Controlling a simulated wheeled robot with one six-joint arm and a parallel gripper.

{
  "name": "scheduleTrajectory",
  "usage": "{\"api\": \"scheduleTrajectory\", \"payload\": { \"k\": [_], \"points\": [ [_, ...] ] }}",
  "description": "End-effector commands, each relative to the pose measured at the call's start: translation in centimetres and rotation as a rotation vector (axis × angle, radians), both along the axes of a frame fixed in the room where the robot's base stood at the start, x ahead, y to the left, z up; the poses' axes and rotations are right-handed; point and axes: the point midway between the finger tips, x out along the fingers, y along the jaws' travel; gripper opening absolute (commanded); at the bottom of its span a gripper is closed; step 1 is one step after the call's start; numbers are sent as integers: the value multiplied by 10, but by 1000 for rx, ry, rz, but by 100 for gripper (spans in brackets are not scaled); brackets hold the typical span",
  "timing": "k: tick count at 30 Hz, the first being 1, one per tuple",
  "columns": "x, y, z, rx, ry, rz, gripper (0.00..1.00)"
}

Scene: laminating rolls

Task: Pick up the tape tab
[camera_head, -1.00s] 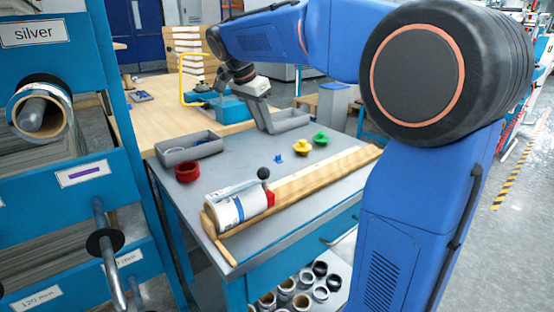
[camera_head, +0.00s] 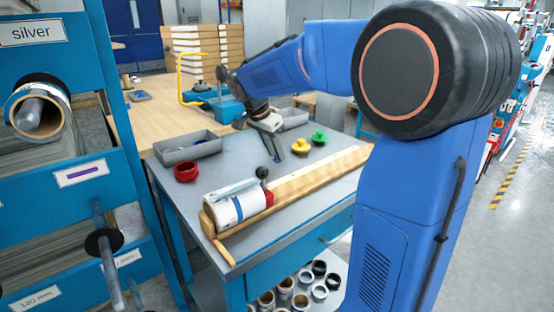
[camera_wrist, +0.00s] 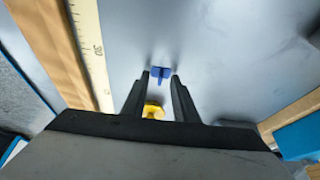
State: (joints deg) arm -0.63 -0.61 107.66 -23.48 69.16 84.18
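A small blue tab (camera_wrist: 159,71), which I take as the tape tab, shows in the wrist view on the grey tabletop. It appears between the tips of my gripper (camera_wrist: 160,77), which is open with a finger on each side. I cannot tell whether the fingers touch it. In the head view my gripper (camera_head: 279,157) is low over the table, pointing down, and the tab is hidden behind it.
A yellow knobbed piece (camera_head: 300,146) and a green one (camera_head: 319,137) stand close by. A wooden ruled rail (camera_head: 315,178) holds a white roll (camera_head: 238,209) in front.

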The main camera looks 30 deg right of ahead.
Motion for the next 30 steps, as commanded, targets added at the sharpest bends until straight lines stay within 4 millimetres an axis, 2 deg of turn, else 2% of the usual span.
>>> {"api": "scheduleTrajectory", "payload": {
  "k": [8, 11, 12, 25, 30],
  "points": [
    [0, -1, -2, 0, -1, 0, 27],
    [0, -1, -2, 0, -1, 0, 3],
    [0, -1, -2, 0, -1, 0, 0],
    [0, -1, -2, 0, 0, 0, 0],
    [1, -1, 12, 0, -4, -1, 0]
  ]
}}
